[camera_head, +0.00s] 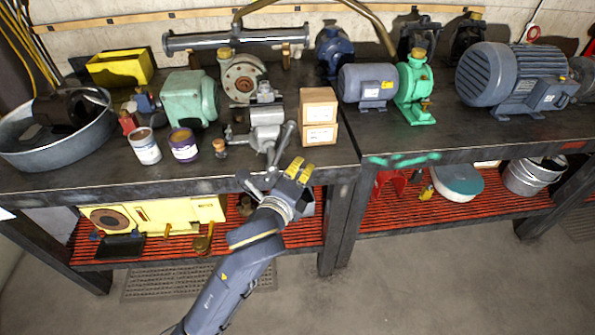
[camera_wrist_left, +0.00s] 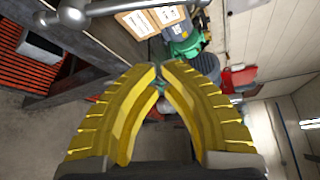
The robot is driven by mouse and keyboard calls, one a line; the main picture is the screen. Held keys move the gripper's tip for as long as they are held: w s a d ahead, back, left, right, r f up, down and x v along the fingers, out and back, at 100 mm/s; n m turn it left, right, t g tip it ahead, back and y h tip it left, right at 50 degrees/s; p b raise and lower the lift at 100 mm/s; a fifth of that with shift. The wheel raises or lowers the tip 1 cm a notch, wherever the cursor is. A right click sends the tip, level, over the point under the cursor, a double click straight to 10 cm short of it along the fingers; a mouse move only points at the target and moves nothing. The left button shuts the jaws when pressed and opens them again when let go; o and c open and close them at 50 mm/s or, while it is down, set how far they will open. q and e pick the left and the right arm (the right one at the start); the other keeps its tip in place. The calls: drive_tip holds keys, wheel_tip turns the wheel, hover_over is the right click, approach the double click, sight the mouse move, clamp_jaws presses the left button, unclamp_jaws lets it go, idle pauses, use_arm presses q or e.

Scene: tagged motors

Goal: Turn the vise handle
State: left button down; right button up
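The grey vise (camera_head: 266,116) stands at the front edge of the workbench, left of two stacked boxes. Its metal handle (camera_head: 281,144) slants down over the bench edge. The handle also shows at the upper left of the left wrist view (camera_wrist_left: 100,10), with a rounded end. My left gripper (camera_head: 300,166) is in front of the bench, just right of and below the handle, apart from it. Its yellow fingers (camera_wrist_left: 161,66) come together at the tips in the left wrist view, with nothing visible held. The handle is not between the fingers. My right gripper is not in view.
Stacked boxes (camera_head: 319,108) stand right of the vise. Paint cans (camera_head: 184,146) and a small stoppered jar (camera_head: 220,149) stand left of it. Motors and pumps fill the bench behind. The red lower shelf (camera_head: 290,239) is below; the floor (camera_head: 420,285) in front is clear.

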use_arm(q)
drive_tip(key=w+a, duration=0.1)
drive_tip(key=w, duration=0.5)
drive_tip(key=shift+a, duration=0.2)
drive_tip(key=shift+w+r, duration=0.1)
idle(0.5)
drive_tip(key=shift+a+r+n, duration=0.2)
drive_tip(key=shift+a+n, duration=0.05)
drive_tip(key=shift+n, duration=0.05)
